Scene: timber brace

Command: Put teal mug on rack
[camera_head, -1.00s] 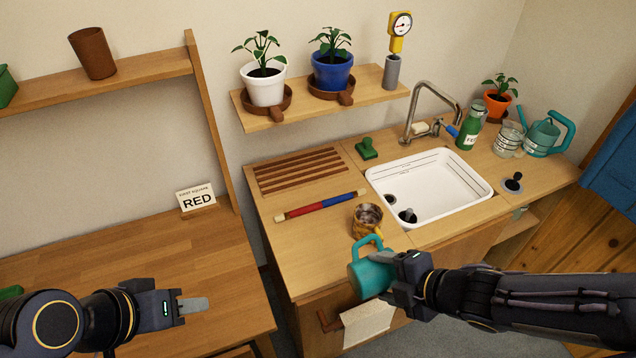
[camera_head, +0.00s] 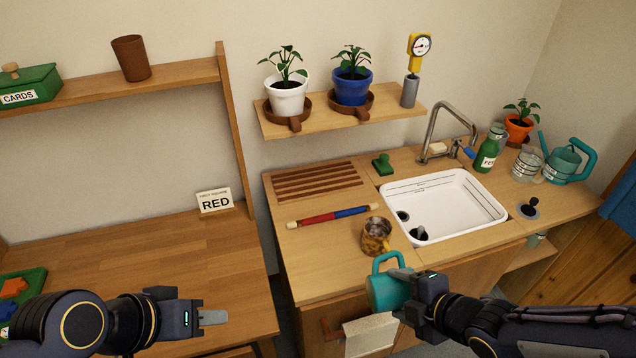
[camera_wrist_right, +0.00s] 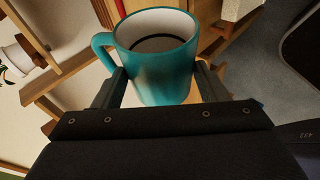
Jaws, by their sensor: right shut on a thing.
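The teal mug (camera_head: 388,290) is held in my right gripper (camera_head: 408,287), off the front edge of the counter. In the right wrist view the mug (camera_wrist_right: 158,75) sits between the two fingers, its open top showing and its handle to the left. The slatted wooden rack (camera_head: 317,181) is set in the counter left of the sink, with nothing on it. My left gripper (camera_head: 210,317) is at the lower left over the desk, away from the mug; its finger gap cannot be made out.
A brown-patterned mug (camera_head: 376,236) stands on the counter near the front edge. A red and blue rod (camera_head: 333,216) lies in front of the rack. The white sink (camera_head: 455,205) is to the right. A shelf with two potted plants (camera_head: 340,115) hangs above the rack.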

